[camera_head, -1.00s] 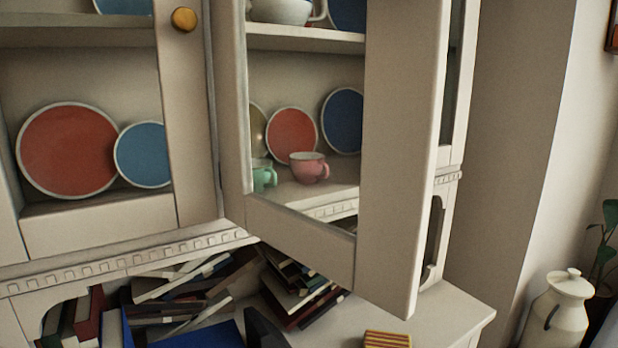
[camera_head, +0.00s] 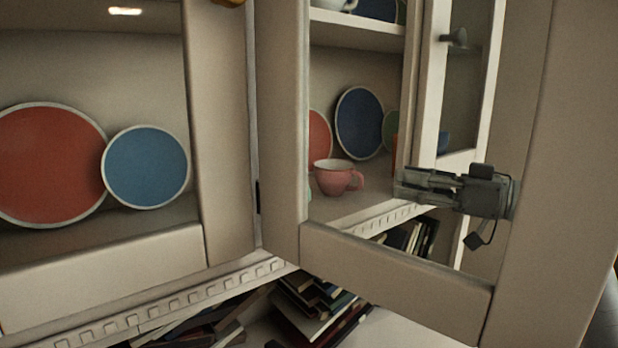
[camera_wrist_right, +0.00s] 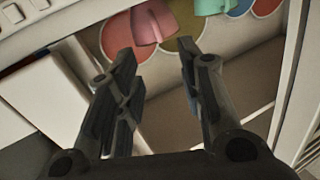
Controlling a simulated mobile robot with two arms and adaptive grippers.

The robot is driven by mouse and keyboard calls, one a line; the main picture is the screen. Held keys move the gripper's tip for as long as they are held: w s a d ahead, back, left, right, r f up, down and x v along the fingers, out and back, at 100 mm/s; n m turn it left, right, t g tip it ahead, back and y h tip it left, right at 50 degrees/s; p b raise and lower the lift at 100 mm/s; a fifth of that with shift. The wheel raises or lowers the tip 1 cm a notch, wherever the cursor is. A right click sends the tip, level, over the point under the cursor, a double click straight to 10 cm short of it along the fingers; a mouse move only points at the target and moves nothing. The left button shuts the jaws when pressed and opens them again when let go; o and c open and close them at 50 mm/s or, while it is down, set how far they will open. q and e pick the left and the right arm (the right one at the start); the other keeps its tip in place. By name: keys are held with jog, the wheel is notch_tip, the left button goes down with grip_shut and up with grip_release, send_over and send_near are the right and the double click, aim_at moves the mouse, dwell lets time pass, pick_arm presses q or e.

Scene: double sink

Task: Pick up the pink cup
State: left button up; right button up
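The pink cup (camera_head: 338,178) stands upright on the cabinet shelf, seen through the frame of the open door, with its handle to the right. My right gripper (camera_head: 403,185) is right of the cup in the head view, pointing left towards it, with a gap between them. In the right wrist view, the fingers (camera_wrist_right: 160,60) are spread with nothing between them. My left gripper is not in view.
The open cabinet door (camera_head: 400,272) stands in front of the shelf in the head view. A dark blue plate (camera_head: 360,122) leans behind the cup. A red plate (camera_head: 48,165) and a blue plate (camera_head: 146,167) stand in the left compartment. Books (camera_head: 318,305) lie below.

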jog(key=p+x, duration=0.3)
jog(key=x, duration=0.5)
jog(key=shift+w+a+p, duration=0.2)
jog(key=shift+p, duration=0.2)
jog(key=shift+w+a+f, duration=0.1)
jog(key=shift+w+a, duration=0.15)
jog(key=shift+f, duration=0.1)
jog(key=shift+c, duration=0.9)
jog(key=shift+d, duration=0.1)
jog(key=c, duration=0.5)
grip_shut()
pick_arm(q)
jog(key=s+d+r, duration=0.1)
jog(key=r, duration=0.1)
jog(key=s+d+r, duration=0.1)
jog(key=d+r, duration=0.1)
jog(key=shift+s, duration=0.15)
pick_arm(e)
jog(key=shift+s, duration=0.1)
